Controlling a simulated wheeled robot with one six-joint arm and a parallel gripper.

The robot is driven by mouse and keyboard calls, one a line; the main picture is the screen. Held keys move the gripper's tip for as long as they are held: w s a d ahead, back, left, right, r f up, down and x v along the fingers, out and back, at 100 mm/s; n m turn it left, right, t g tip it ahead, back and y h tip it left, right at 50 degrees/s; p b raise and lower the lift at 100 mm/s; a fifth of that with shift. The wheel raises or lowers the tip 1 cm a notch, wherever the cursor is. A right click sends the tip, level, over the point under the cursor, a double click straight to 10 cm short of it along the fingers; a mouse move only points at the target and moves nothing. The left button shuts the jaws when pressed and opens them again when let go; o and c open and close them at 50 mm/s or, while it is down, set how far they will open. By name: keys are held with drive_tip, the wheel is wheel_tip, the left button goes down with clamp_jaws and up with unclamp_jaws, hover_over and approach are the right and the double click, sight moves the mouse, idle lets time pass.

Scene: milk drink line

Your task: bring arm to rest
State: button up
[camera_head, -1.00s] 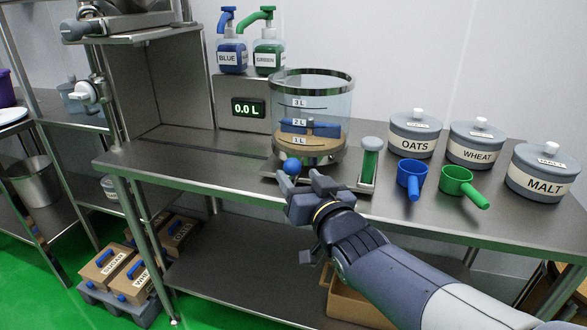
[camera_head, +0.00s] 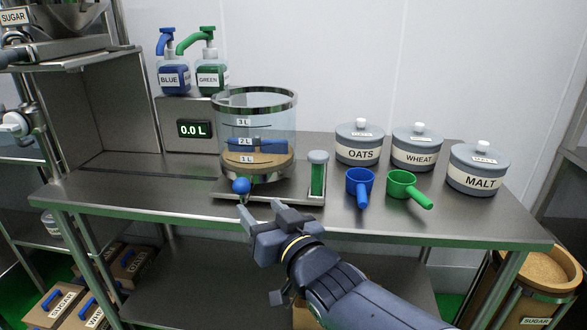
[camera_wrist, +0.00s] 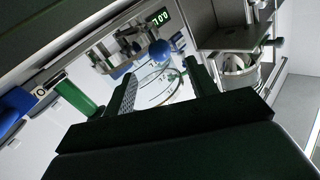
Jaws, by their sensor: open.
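My gripper (camera_head: 266,214) is open, with nothing between its fingers. It is in front of the steel table's front edge, just below and right of the blue ball knob (camera_head: 241,186) in the head view. The knob sits at the front of a clear tank (camera_head: 255,115) marked in litres, with a tan layer at its base. In the wrist view the two fingers (camera_wrist: 162,88) stand apart, with the blue knob (camera_wrist: 160,52) and tank beyond them. My arm reaches in from the lower right.
The table (camera_head: 130,195) holds a blue scoop (camera_head: 359,182), a green scoop (camera_head: 402,184) and lidded jars OATS (camera_head: 359,142), WHEAT (camera_head: 415,147) and MALT (camera_head: 477,169). Pump bottles stand on the display box (camera_head: 185,130) reading 0.0 L. A sugar bin (camera_head: 528,280) is at lower right.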

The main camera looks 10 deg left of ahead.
sight(246, 192)
drive_tip(key=b+x, duration=0.1)
drive_tip(key=x, duration=0.9)
drive_tip(key=shift+d, duration=0.2)
